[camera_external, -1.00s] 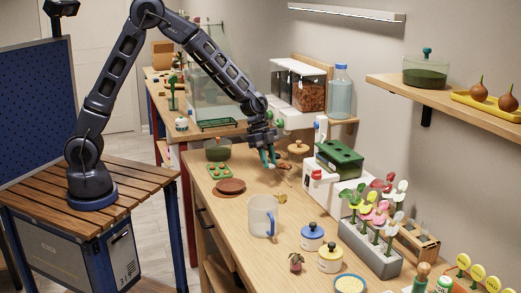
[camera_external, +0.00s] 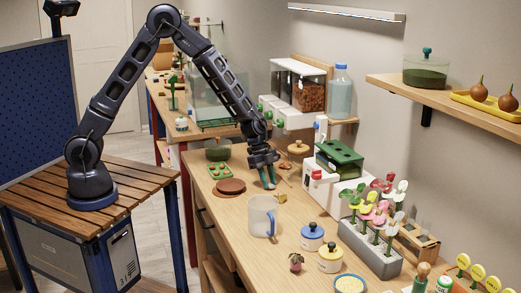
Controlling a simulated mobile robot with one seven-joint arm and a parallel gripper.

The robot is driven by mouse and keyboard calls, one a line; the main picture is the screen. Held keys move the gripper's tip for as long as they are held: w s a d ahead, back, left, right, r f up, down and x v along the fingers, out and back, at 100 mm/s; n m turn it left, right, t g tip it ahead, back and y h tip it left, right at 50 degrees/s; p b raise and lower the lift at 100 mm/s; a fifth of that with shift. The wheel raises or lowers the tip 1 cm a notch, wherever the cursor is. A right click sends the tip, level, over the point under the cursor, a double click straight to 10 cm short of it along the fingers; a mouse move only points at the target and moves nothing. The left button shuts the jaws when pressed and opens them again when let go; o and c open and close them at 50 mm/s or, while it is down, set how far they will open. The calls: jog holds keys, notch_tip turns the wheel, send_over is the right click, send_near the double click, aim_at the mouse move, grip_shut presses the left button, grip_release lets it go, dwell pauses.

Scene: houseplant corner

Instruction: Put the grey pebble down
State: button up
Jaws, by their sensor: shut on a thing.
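My gripper (camera_external: 267,185) points down at the wooden worktop (camera_external: 230,215), between the brown saucer and the white machine. Its teal fingertips are shut and reach down close to the worktop. The grey pebble is too small and hidden between the fingertips to make out. I cannot tell whether it touches the wood. The brown saucer (camera_external: 230,187) lies just left of the fingertips, apart from them.
A clear mug with a blue handle (camera_external: 262,217) stands in front of the gripper. A green seed tray (camera_external: 221,171) lies behind the saucer. A white machine with a green top (camera_external: 339,158) stands to the right. Lidded pots (camera_external: 312,237) stand nearer the front.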

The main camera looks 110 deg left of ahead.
jog(key=shift+f, duration=0.1)
jog(key=o, duration=1)
jog(key=shift+c, duration=0.2)
jog(key=v, duration=1.2)
jog(key=shift+r, duration=0.2)
